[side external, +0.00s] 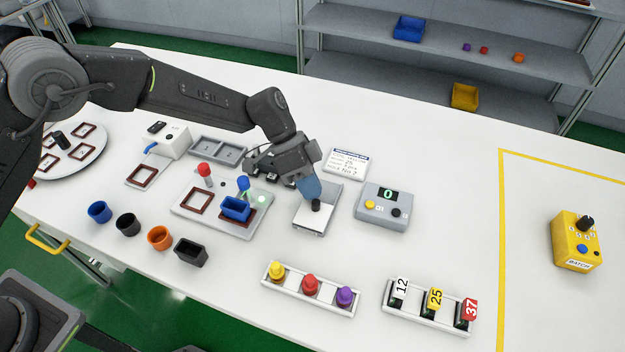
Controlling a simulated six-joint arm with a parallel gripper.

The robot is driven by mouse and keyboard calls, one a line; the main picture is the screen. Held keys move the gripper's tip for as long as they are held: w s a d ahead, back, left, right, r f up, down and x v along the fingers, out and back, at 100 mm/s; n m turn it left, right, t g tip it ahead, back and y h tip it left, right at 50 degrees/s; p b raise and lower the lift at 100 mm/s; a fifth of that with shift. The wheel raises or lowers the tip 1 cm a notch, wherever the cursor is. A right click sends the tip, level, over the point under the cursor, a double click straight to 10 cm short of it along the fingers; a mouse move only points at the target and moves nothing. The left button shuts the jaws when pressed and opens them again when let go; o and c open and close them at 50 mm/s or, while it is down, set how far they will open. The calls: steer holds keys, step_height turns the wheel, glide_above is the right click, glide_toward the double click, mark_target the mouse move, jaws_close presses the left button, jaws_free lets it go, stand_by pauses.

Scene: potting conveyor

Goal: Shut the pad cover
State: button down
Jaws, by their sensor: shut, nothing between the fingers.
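A small shallow grey case with a pale inside, which looks like the pad with its cover (305,223), lies on the white table near the middle. Its grey back part extends behind my gripper, and I cannot tell clearly how far the cover stands open. My gripper (316,205) points down over this case, with its dark fingertips together and empty. The tips are at or just above the pale surface; contact cannot be told.
A grey counter box (383,207) reading 0 stands close on the right, with a written card (347,163) behind. A grey board (245,231) holding a blue bin (235,209) is on the left. A peg rack (295,294) lies in front.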

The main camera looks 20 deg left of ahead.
steer(key=shift+s, duration=0.25)
steer(key=s+a+r+n+t+y, duration=0.1)
steer(key=a+r+n, duration=0.1)
steer(key=a+r, duration=0.55)
steer(key=s+a+r+n+t, duration=0.1)
steer(key=a+r, duration=0.4)
steer(key=r, duration=0.5)
steer(key=s+a+r+n+t+y, duration=0.2)
steer(key=s+a+n, duration=0.3)
steer(key=s+a, duration=0.3)
steer(key=s+a+r+n+t+y, duration=0.2)
steer(key=s+a, duration=0.5)
steer(key=s, duration=0.7)
steer(key=n+t+y, duration=0.1)
steer(key=n+t, duration=0.1)
steer(key=n, duration=0.1)
steer(key=shift+s+a+r+n+t+y, duration=0.2)
steer(key=shift+s+a+n+t+y, duration=0.1)
steer(key=shift+a+n+y, duration=0.1)
steer(key=c, duration=1.8)
jaws_free()
